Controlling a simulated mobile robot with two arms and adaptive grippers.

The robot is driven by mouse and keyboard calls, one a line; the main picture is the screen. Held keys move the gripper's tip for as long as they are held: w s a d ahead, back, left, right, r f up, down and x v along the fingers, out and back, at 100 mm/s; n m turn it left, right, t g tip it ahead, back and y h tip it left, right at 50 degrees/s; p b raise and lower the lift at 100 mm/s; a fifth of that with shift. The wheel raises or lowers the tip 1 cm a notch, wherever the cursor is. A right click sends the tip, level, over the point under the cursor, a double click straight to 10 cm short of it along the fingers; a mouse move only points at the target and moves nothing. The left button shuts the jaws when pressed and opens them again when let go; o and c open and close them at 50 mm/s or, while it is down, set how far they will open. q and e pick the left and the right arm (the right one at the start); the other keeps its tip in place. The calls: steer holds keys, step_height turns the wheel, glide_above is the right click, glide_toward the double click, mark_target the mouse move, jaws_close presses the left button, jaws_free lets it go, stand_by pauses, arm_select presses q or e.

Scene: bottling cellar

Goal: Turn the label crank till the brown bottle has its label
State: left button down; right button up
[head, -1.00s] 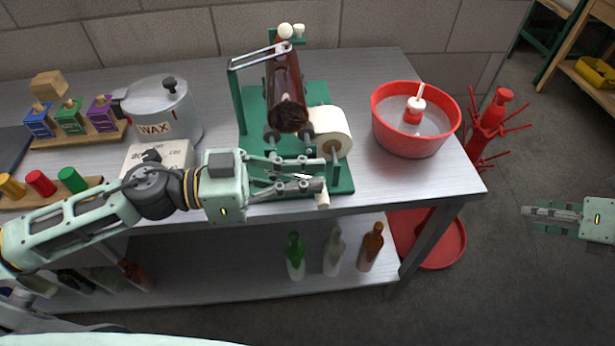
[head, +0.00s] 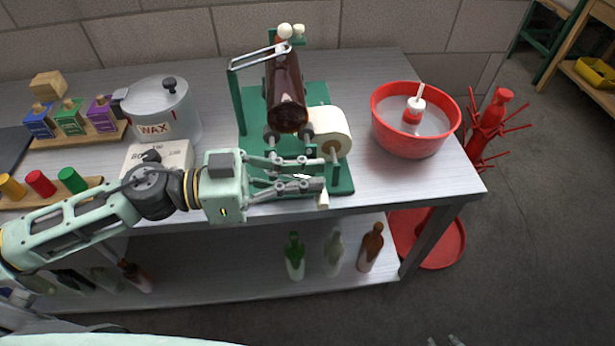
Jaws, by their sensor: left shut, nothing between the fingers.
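The brown bottle (head: 286,88) lies on the rollers of the green labelling machine (head: 240,115), its base end toward me. The surface I can see is plain dark brown; its underside is hidden. A white label roll (head: 327,125) sits at the machine's right front. The crank's pale knob (head: 323,200) shows at the front right edge, with the rest of the crank largely hidden by my gripper. My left gripper (head: 322,175) is shut and empty, its fingertips just above the knob; I cannot tell if they touch. Only the tips of my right gripper (head: 445,341) show at the bottom edge.
A red basin (head: 415,125) stands right of the machine. A wax pot (head: 162,110), a white box (head: 155,160) and stamp racks (head: 75,138) fill the left. A red bottle tree (head: 490,125) stands beyond the table.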

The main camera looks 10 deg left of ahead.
arm_select(q)
steer(key=shift+f+p, duration=0.3)
steer(key=shift+p, duration=0.45)
arm_select(e)
steer(key=s+a+f+m+g, duration=0.2)
steer(key=s+a, duration=0.2)
steer(key=s, duration=0.4)
steer(key=s+a+f+m+g, duration=0.2)
steer(key=s+a, duration=0.2)
steer(key=s, duration=0.5)
steer(key=s+a+f+m+g, duration=0.1)
steer(key=s+a+f+m, duration=0.1)
steer(key=s, duration=0.7)
steer(key=shift+a+f+m+g, duration=0.4)
steer(key=shift+a+f, duration=0.1)
steer(key=shift+a, duration=0.4)
arm_select(q)
steer(key=v, duration=1.2)
